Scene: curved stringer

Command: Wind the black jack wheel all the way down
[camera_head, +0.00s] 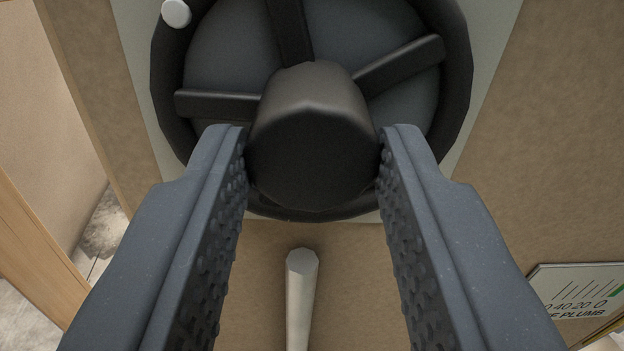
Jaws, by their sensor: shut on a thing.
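The black jack wheel (460,75) fills the upper middle of the head view. It has a dark rim, several spokes, a thick central hub (312,140) and a small white knob (176,12) on the rim at upper left. My gripper (313,145) comes in from below, with one grey, studded finger on each side of the hub. The fingertips press against the hub's left and right sides. The top of the wheel is cut off by the frame edge.
A pale rod (301,290) with a rounded end stands below the hub, between my fingers. A white scale plate (578,300) with numbers and a green mark is at lower right. A brown panel lies behind the wheel. A wooden edge (30,265) runs along the lower left.

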